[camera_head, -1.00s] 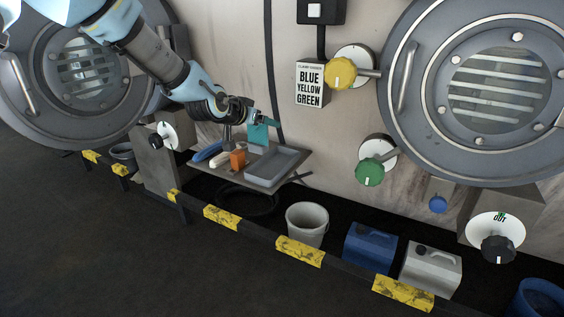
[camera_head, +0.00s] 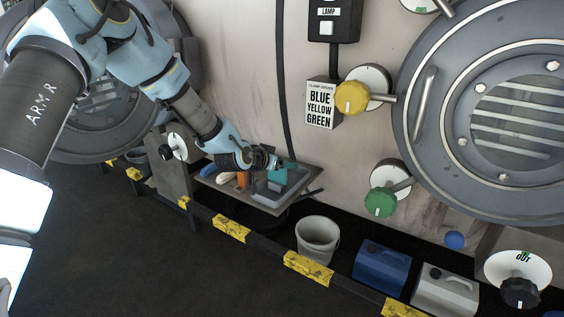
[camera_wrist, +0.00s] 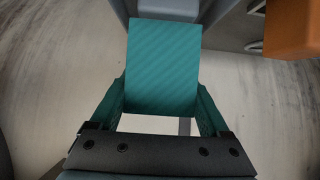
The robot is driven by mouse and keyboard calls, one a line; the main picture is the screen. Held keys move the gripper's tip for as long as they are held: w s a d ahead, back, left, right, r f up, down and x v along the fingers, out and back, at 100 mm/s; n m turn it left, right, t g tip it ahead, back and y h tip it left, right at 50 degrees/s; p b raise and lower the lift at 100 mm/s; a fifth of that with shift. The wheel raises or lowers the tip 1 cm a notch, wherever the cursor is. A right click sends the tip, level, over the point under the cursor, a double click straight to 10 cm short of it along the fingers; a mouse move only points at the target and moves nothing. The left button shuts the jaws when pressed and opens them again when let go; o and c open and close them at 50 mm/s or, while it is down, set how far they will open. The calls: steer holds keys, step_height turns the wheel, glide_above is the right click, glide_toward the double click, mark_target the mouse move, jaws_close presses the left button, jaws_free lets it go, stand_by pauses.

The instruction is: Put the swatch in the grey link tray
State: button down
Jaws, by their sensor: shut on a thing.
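The teal swatch (camera_head: 277,174) hangs from my gripper (camera_head: 274,162) in the head view. In the wrist view the swatch (camera_wrist: 163,68) fills the space ahead of the jaws, and my gripper (camera_wrist: 160,128) is shut on it. The grey link tray (camera_head: 297,183) sits on a small shelf. The swatch is over the tray, in front of part of it. I cannot tell whether the swatch touches the tray floor. In the wrist view, a grey wall beyond the swatch seems to be part of the tray.
An orange block (camera_head: 242,179) stands on the shelf left of the tray, and it also shows in the wrist view (camera_wrist: 292,28). A blue item (camera_head: 208,171) lies farther left. Below are a white bucket (camera_head: 318,237), a blue can (camera_head: 382,268) and a yellow-black barrier (camera_head: 309,268).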

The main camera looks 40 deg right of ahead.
steer(key=shift+f, duration=0.3)
steer(key=shift+f, duration=0.15)
jaws_free()
steer(key=b+v, duration=0.2)
steer(key=v, duration=1)
steer(key=shift+w+a, duration=0.1)
steer(key=shift+a, duration=0.1)
